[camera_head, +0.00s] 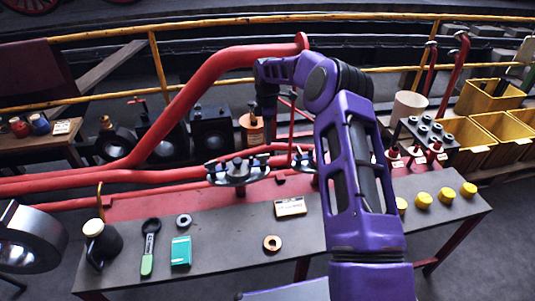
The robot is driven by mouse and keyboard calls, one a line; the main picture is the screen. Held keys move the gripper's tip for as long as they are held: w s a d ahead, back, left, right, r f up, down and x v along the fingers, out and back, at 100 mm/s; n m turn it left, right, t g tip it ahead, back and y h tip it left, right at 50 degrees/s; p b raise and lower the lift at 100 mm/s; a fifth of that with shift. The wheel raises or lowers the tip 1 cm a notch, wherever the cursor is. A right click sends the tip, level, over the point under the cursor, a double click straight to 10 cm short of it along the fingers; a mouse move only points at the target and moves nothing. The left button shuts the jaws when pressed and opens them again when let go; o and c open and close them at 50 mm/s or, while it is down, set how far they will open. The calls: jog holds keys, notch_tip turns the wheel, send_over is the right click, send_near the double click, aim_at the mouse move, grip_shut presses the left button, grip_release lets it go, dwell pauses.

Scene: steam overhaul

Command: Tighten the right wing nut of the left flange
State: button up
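The left flange (238,178) is a grey metal disc on the red pipework at mid-picture. A dark raised fitting stands at its centre, and small wing nuts sit on its left and right sides. The right wing nut (262,160) looks dark bluish and small; how far down it sits cannot be told. The right flange (303,161) is partly hidden behind my purple arm. My gripper (267,116) hangs at the end of the arm, above and apart from the left flange. It is dark and small against the background, and its fingers cannot be made out.
A red pipe (190,95) rises behind the flanges. The grey bench (220,245) holds a green-handled tool (149,246), a teal box (181,251), rings, a label card (290,207) and yellow caps (424,200). An orange container (251,129) stands beside my gripper.

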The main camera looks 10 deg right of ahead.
aim_at(263, 158)
notch_tip(263, 158, down, 8)
jog(key=shift+r+b, duration=0.1)
jog(key=shift+b, duration=0.25)
jog(key=shift+c, duration=0.3)
grip_shut()
